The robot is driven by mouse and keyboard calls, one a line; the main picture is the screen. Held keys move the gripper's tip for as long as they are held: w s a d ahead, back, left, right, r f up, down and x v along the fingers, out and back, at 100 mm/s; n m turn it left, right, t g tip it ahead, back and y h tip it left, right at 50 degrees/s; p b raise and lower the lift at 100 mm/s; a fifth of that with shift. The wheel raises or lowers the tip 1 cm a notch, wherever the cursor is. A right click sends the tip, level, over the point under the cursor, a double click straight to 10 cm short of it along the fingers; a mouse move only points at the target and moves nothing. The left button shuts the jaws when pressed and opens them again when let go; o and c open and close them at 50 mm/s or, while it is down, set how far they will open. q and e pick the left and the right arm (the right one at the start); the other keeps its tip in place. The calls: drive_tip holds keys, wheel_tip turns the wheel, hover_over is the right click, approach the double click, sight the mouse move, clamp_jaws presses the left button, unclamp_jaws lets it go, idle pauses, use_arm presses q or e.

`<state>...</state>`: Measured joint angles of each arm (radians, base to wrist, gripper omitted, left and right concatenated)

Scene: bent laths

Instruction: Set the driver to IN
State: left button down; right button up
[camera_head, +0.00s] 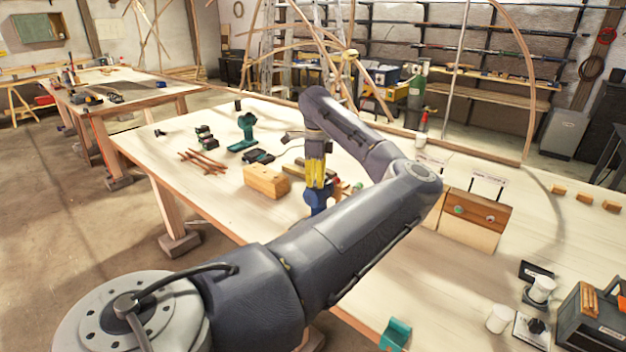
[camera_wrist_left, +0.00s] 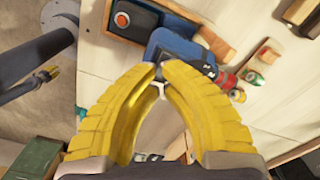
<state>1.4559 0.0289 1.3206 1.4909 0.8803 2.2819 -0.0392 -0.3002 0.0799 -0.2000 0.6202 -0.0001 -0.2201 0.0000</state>
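The driver (camera_wrist_left: 185,50) is a blue and black tool lying on the bench in the left wrist view. In the head view its blue body (camera_head: 318,198) shows just below my left gripper (camera_head: 315,172). In the left wrist view the yellow fingers of my left gripper (camera_wrist_left: 160,68) point down at the driver. Their tips are nearly together, with a small dark grey piece showing between or just beyond them. I cannot tell whether they touch it. The driver's direction selector and its setting are not clear. My right gripper is in neither view.
A wooden block (camera_head: 266,182) stands left of the driver. A teal tool (camera_head: 247,128), small dark items and brown sticks (camera_head: 203,161) lie farther back. A labelled wooden panel (camera_head: 470,220) stands right. White cups (camera_head: 500,319) are at the front right.

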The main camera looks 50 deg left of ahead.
sight(316, 185)
use_arm(q)
drive_tip(key=shift+f, duration=0.6)
idle(0.3)
drive_tip(key=shift+r, duration=3.55)
